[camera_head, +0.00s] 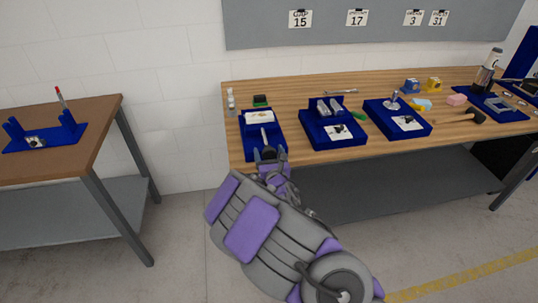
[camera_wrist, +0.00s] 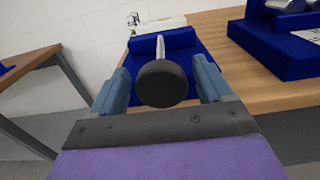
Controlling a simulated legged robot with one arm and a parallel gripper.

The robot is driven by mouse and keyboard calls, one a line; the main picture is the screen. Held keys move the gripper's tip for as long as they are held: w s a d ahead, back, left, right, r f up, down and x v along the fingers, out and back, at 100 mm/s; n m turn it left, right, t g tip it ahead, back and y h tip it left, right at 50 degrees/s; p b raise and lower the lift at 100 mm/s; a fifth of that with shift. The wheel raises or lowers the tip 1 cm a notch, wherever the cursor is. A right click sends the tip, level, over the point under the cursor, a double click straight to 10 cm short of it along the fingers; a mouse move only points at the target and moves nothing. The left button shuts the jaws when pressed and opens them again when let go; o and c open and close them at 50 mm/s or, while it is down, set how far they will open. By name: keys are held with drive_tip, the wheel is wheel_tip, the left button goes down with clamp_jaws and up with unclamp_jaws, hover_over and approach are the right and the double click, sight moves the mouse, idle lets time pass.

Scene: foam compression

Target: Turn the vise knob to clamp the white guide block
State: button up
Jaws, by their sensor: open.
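The blue vise (camera_head: 251,140) stands at the left end of the long wooden workbench. The white guide block (camera_head: 260,117) sits at its back, and its top also shows at the back in the wrist view (camera_wrist: 160,24). A metal screw runs from the vise toward me and ends in a round black knob (camera_wrist: 163,84). My gripper (camera_wrist: 160,86) is open, with one blue-grey finger on each side of the knob. Gaps show between the fingers and the knob. In the head view my gripper (camera_head: 268,157) is at the front of the vise and partly hides the knob.
Right of the vise, a blue fixture with metal cylinders (camera_head: 328,137) and another blue fixture (camera_head: 412,131) stand on the workbench (camera_head: 350,153). A small bottle (camera_head: 231,101) stands left of the vise. A separate brown table (camera_head: 80,145) is at the left, with floor between.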

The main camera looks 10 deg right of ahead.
drive_tip(key=c, duration=1)
drive_tip(key=shift+m, duration=0.3)
